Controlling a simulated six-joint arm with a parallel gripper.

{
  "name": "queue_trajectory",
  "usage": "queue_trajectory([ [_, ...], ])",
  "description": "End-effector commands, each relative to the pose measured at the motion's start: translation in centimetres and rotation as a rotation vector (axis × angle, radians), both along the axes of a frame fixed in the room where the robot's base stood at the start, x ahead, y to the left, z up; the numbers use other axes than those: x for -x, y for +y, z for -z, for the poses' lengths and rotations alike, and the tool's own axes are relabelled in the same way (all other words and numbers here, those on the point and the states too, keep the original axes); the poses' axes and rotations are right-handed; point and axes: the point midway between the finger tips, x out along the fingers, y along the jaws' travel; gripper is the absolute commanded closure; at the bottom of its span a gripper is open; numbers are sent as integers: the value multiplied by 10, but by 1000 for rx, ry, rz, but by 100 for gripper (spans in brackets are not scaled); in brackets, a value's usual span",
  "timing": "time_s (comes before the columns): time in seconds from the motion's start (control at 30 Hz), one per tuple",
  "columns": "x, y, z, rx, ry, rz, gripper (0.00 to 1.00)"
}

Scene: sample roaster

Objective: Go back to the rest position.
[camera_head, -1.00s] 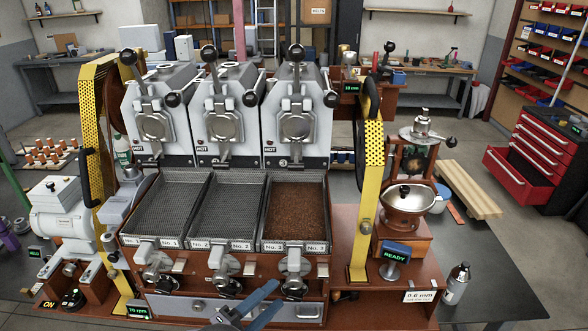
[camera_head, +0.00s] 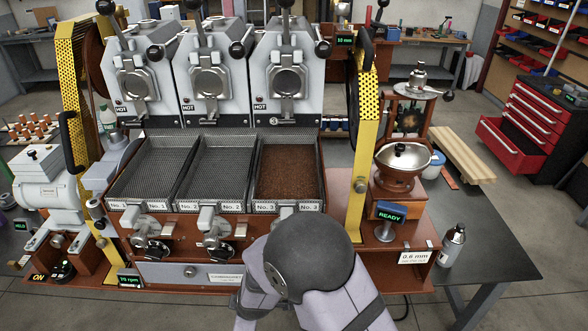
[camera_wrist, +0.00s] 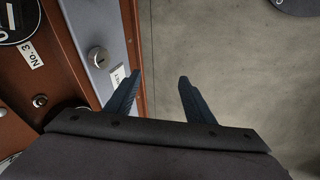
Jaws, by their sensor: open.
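My gripper (camera_wrist: 158,97) shows in the wrist view with its two dark blue fingers apart and nothing between them. It is over the front edge of the roaster bench, with grey floor below. In the head view my grey arm links rise at the bottom centre and hide the fingers. The sample roaster has three grey roaster heads (camera_head: 210,80) in a row. Below them are three trays; tray No. 3 (camera_head: 288,180) holds brown grounds or beans, while tray No. 1 (camera_head: 150,170) and tray No. 2 (camera_head: 218,170) look empty.
A yellow perforated guard (camera_head: 362,120) stands right of the trays, another (camera_head: 78,130) at the left. A grinder (camera_head: 400,165), a READY display (camera_head: 391,211) and a bottle (camera_head: 452,245) are at the right. A drawer front with a knob (camera_wrist: 97,57) is close to the fingers. Open floor lies in front.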

Motion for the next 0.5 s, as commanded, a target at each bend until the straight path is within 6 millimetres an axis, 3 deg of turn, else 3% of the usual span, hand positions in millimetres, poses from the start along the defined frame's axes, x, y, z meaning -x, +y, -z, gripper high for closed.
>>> queue_trajectory([
  [0.03, -3, -21, -27, -47, 48, 99, 51],
  [0.23, 17, -103, -91, -158, 258, 495, 51],
  [0.5, 83, -215, -152, -167, 446, 1056, 51],
])
